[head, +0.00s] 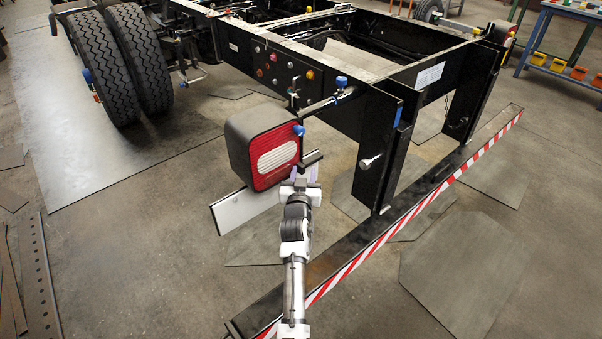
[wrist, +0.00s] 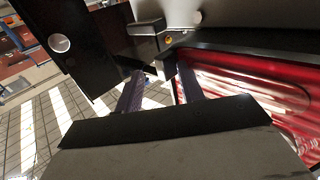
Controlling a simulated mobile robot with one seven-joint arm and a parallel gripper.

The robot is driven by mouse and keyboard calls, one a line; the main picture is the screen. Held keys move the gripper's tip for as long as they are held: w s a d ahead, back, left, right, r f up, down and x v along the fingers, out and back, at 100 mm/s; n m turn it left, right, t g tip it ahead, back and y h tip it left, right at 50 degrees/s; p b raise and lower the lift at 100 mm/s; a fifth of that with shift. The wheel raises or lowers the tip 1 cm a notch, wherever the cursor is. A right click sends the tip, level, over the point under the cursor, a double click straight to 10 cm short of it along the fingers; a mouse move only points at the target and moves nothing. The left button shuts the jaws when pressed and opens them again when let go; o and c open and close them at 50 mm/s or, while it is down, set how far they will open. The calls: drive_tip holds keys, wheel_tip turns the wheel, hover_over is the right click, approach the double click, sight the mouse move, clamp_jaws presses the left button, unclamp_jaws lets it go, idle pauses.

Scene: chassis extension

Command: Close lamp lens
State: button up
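The lamp is a black box (head: 243,128) with a red lens (head: 259,183) that has a ribbed white middle, on the rear left corner of the chassis. In the wrist view the glossy red lens (wrist: 262,95) fills the right side, close to my gripper. My gripper (head: 305,170) is at the lens's lower right edge in the head view. In the wrist view its two dark fingers (wrist: 160,82) stand apart, with the right finger nearest the lens. A dark bracket (wrist: 146,32) shows just beyond the fingertips. I cannot tell whether the lens sits flush on the box.
A white-faced panel (head: 240,209) hangs below the lamp. Black chassis posts (head: 376,150) and a red-and-white striped bar (head: 420,206) stand to the right. A blue-capped rod (head: 342,83) is above the lamp. Open floor (head: 140,240) lies at left.

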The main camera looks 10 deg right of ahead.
drive_tip(key=shift+w+d+r, duration=0.3)
drive_tip(key=shift+d+r, duration=0.25)
drive_tip(key=shift+d, duration=0.1)
drive_tip(key=a+f+b+v, duration=0.1)
drive_tip(key=b+v, duration=0.3)
drive_tip(key=v, duration=1)
drive_tip(key=shift+s, duration=0.2)
drive_tip(key=shift+a, duration=0.1)
drive_tip(key=shift+c, duration=0.5)
